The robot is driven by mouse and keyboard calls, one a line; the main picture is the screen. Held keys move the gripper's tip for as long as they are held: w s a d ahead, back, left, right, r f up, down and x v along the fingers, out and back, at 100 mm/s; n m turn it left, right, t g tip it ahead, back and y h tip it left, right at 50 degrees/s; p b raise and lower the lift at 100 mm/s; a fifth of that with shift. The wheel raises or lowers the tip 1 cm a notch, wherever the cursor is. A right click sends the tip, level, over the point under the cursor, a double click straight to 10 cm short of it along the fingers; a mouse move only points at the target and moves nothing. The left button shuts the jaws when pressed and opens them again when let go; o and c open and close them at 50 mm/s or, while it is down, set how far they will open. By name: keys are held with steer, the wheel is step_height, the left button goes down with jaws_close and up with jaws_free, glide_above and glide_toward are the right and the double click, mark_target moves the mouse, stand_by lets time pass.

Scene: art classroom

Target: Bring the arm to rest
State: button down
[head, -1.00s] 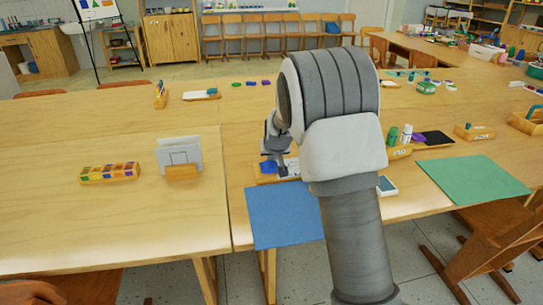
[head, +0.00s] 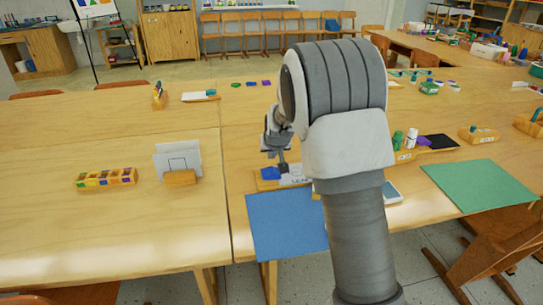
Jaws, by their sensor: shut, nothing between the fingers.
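My gripper (head: 283,166) hangs from the end of my bent arm, above the near part of the right-hand table. Its fingers point down over a small wooden tray (head: 263,185) that holds a blue item (head: 270,173) and a white card with dark lettering (head: 296,175). The fingers look shut with nothing between them. I cannot tell whether the fingertips touch the tray's contents. My arm hides part of the tray's right side.
A blue sheet (head: 285,222) lies just in front of the tray. A green sheet (head: 478,186) lies to the right. A card holder (head: 180,178) and a paint box (head: 106,178) stand on the left table. Bottles (head: 411,138) stand right of my arm. The left table's middle is clear.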

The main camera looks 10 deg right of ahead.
steer(key=p+v, duration=0.1)
steer(key=v, duration=0.7)
steer(key=shift+r+p, duration=0.1)
steer(key=shift+p, duration=0.25)
steer(key=s+r+g, duration=0.1)
steer(key=s+r, duration=0.2)
steer(key=s, duration=0.9)
steer(key=s+a+r, duration=0.1)
steer(key=s+r, duration=0.2)
steer(key=s, duration=1)
steer(key=s+r+g, duration=0.1)
steer(key=s+r, duration=0.3)
steer(key=s, duration=0.8)
step_height(320, 180, up, 20)
steer(key=p, duration=2)
steer(key=shift+f+n+y, duration=0.2)
steer(key=shift+n+y, duration=0.1)
steer(key=shift+n, duration=0.1)
steer(key=shift+w, duration=0.1)
steer(key=shift+d, duration=0.1)
